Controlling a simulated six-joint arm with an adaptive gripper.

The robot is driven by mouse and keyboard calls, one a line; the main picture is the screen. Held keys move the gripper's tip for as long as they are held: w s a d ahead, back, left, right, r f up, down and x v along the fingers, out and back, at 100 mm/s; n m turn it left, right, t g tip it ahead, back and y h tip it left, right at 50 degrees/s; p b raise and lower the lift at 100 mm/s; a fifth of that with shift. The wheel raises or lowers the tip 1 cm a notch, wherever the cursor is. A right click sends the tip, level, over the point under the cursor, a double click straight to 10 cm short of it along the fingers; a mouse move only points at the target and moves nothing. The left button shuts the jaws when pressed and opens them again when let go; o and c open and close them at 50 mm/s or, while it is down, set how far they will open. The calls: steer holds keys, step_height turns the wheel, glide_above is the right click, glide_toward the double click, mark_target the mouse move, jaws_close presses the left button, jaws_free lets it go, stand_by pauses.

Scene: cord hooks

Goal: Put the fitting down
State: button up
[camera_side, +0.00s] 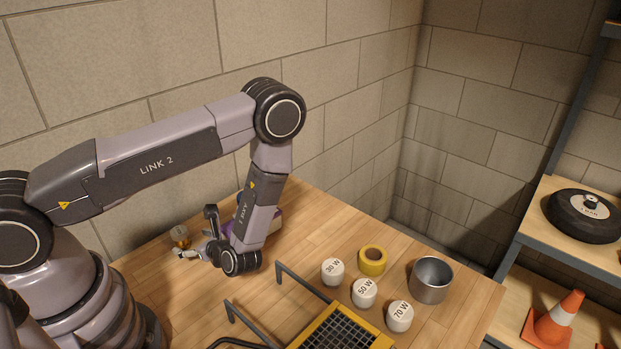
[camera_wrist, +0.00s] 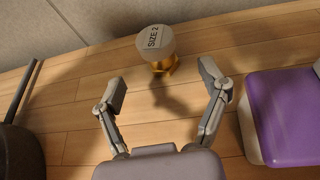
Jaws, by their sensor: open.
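The fitting (camera_wrist: 157,50), with a grey round top marked "SIZE 2" and a brass-coloured base, stands upright on the wooden table (camera_wrist: 75,115). In the side view the fitting (camera_side: 180,236) is small, near the table's edge by the wall. My gripper (camera_wrist: 165,87) is open and empty, with its two fingers spread wide. The fitting is just beyond the fingertips, roughly centred between them and touching neither. In the side view my gripper (camera_side: 190,253) is low over the table beside the fitting, partly hidden by my wrist.
A purple-topped object (camera_wrist: 290,110) lies right of my gripper. A dark object (camera_wrist: 20,152) is at the left. White pieces marked 30 W (camera_side: 332,271), 50 W (camera_side: 364,293) and 70 W (camera_side: 399,316), yellow tape (camera_side: 372,260), a metal cup (camera_side: 431,280) and a yellow-framed grid (camera_side: 343,331) stand farther right.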

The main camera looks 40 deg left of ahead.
mark_target(185, 239)
steer(key=shift+x, duration=3.05)
steer(key=shift+d, duration=0.1)
steer(key=c, duration=1.3)
